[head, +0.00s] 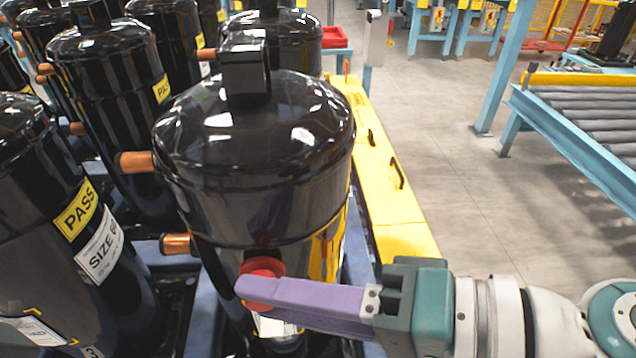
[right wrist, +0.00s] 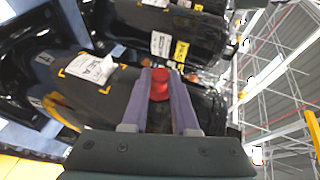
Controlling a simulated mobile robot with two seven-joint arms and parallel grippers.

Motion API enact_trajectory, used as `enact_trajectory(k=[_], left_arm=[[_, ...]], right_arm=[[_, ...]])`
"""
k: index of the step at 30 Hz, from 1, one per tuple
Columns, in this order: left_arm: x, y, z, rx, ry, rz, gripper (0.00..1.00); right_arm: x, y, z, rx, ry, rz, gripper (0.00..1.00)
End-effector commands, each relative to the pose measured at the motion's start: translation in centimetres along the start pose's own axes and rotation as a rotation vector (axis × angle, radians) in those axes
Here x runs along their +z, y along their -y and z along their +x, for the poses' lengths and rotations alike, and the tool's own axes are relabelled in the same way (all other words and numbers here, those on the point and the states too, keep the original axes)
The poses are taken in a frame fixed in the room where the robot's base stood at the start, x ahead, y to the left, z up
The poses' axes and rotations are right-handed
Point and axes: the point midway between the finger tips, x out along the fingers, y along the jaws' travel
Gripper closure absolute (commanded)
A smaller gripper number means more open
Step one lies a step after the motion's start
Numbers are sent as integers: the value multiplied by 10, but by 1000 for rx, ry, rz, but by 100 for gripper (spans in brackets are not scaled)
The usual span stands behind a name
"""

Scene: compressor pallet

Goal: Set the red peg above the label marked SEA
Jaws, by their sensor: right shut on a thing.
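The red peg (head: 262,266) is between the purple fingertips of my right gripper (head: 250,287), in front of the large black compressor (head: 255,215) in the middle. In the right wrist view the red peg (right wrist: 159,88) also sits between the two fingers (right wrist: 160,76), which are shut on it. I cannot tell whether the peg touches the compressor's side. A white label (head: 272,327) on this compressor is mostly hidden under the fingers. I cannot read SEA on any label. My left gripper is not in view.
Several other black compressors (head: 108,90) stand close by on the left and behind, with copper stubs (head: 137,162) sticking out. One on the left bears a yellow PASS label (head: 77,211) and a white SIZE label (head: 100,246). A yellow ledge (head: 385,190) runs to the right; open floor lies beyond.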

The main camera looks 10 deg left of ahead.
Motion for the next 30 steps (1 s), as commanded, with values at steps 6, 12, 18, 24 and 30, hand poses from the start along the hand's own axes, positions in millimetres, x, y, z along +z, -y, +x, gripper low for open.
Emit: enact_trajectory(k=[6,12,18,24,30], left_arm=[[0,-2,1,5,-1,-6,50],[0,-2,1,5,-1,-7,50],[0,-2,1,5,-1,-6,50],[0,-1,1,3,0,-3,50],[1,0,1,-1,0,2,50]], right_arm=[[-2,0,1,0,0,0,100],[-2,0,1,0,0,0,68],[-2,0,1,0,0,0,45],[-2,0,1,0,0,0,38],[-2,0,-5,1,0,0,38]])
